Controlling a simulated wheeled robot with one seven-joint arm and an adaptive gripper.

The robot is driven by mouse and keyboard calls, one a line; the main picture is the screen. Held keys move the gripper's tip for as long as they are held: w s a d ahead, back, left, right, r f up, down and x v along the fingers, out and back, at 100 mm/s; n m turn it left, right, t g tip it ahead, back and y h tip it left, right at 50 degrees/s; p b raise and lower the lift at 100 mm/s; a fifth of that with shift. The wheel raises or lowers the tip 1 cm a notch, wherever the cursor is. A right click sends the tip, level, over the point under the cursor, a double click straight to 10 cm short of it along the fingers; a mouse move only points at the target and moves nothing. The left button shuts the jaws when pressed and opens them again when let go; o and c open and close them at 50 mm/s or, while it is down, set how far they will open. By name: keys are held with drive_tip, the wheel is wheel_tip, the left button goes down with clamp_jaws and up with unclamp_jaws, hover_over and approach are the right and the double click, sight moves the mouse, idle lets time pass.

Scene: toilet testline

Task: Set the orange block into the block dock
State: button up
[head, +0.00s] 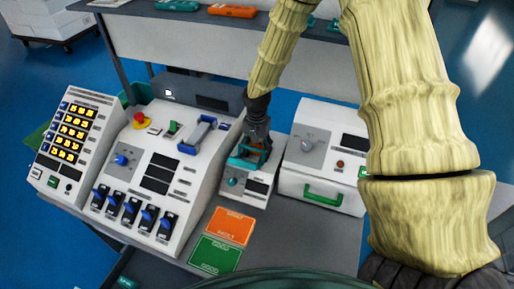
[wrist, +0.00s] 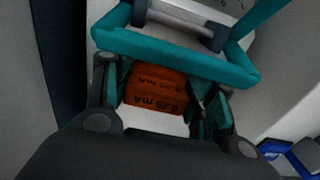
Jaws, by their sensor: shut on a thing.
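The orange block (wrist: 160,90), with dark "0.25 mA" lettering, sits between the two fingers of my gripper (wrist: 162,98) in the wrist view. My gripper is shut on it. In the head view my gripper (head: 256,146) points down at a small white tester (head: 258,188) with a teal frame, which I take for the block dock. The teal frame (wrist: 180,56) crosses just beyond the block in the wrist view. The block is mostly hidden by the fingers in the head view. I cannot tell whether its underside touches the dock.
A white console (head: 155,165) with blue switches stands left, with a keypad panel (head: 72,140) beyond it. A white box with a green handle (head: 323,195) stands close right. Orange (head: 231,226) and green (head: 215,253) plates lie in front on the grey table.

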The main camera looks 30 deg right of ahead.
drive_tip(key=shift+o, duration=0.2)
drive_tip(key=shift+s+f, duration=0.3)
drive_tip(key=shift+f, duration=0.25)
drive_tip(key=o, duration=1)
drive_tip(key=shift+f, duration=0.15)
drive_tip(key=shift+o, duration=0.2)
drive_tip(key=shift+w+f, duration=0.15)
drive_tip(key=shift+w, duration=0.15)
drive_tip(key=shift+r, duration=0.25)
drive_tip(key=shift+r, duration=0.1)
drive_tip(key=shift+w+r+p, duration=0.1)
drive_tip(key=shift+r+p, duration=0.25)
drive_tip(key=shift+r, duration=0.3)
wheel_tip(320, 180, up, 12)
drive_tip(key=b, duration=0.4)
